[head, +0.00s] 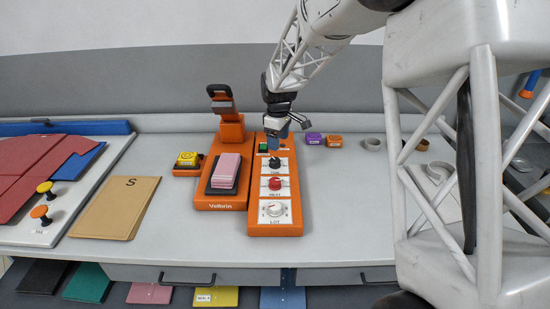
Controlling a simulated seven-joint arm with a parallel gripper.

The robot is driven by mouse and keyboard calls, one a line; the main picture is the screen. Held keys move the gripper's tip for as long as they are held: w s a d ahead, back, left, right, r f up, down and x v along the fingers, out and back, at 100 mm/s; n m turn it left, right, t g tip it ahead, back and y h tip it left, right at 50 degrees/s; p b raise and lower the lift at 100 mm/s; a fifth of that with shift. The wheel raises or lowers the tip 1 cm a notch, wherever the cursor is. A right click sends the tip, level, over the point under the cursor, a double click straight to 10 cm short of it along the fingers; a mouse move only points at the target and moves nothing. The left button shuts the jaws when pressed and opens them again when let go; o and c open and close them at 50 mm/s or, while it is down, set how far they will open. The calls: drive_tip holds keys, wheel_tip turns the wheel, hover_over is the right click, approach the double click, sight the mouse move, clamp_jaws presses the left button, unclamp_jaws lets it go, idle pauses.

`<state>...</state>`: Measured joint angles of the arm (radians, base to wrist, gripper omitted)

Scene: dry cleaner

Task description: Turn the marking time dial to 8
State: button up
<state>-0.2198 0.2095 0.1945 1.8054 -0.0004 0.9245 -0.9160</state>
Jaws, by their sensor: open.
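An orange control panel (253,214) holds three dials in a column: a black knob (274,163) at the far end, a red knob (275,184) in the middle and a white knob (274,208) nearest. Each sits on a white plate; the near plate seems to read LOT. The other labels and the dial numbers are too small to read surely, so I cannot tell which setting each dial has. My gripper (284,136) is open and empty, just beyond the black knob and over the panel's far end. It appears apart from the knob and partly hides the buttons there.
The orange press (215,203) with pink cards (227,169) stands directly left of the panel. A yellow block (188,159) is left of it. Purple (314,139) and orange (334,140) blocks lie right of my gripper. The counter (345,210) right of the panel is clear.

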sight(275, 160)
drive_tip(key=shift+w+a+f+n, duration=0.3)
drive_tip(key=shift+w+a+f, duration=0.25)
drive_tip(key=shift+w+f, duration=0.15)
drive_tip(key=shift+f, duration=3.9)
drive_tip(key=c, duration=0.9)
